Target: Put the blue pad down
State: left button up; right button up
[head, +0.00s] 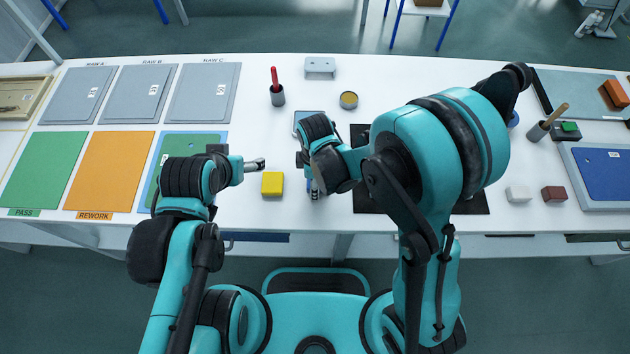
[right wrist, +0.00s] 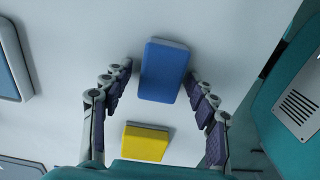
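The blue pad (right wrist: 163,70) lies between the spread fingertips of my right gripper (right wrist: 160,72) in the right wrist view. A gap shows between the pad and the left finger; the right finger is close to the pad's edge. I cannot tell for sure whether the pad rests flat on the table. In the head view my right gripper (head: 313,188) points down just right of the yellow pad (head: 272,184) and mostly hides the blue pad. The yellow pad (right wrist: 146,142) also shows in the wrist view. My left gripper (head: 256,164) is empty, above the table left of the yellow pad.
A red-handled tool in a cup (head: 277,92), a small round tin (head: 348,99) and a grey block (head: 320,67) stand farther back. Green and orange mats (head: 115,172) lie left. A dark mat (head: 472,205) lies under my right arm. White table shows around the yellow pad.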

jog(key=shift+r+p, duration=0.35)
notch_tip(320, 180, up, 12)
jog(key=p, duration=0.4)
jog(key=s+d+r+m+t, duration=0.2)
jog(key=d+r+m, duration=0.3)
jog(key=d+m, duration=0.4)
jog(key=s+d+r+m+t, duration=0.3)
jog(key=d+r+m+t, duration=0.2)
jog(key=d+m, duration=0.4)
jog(key=shift+d+r, duration=0.35)
jog(key=shift+r, duration=0.45)
jog(key=shift+s+f, duration=0.1)
notch_tip(320, 180, down, 3)
jog(key=b, duration=0.3)
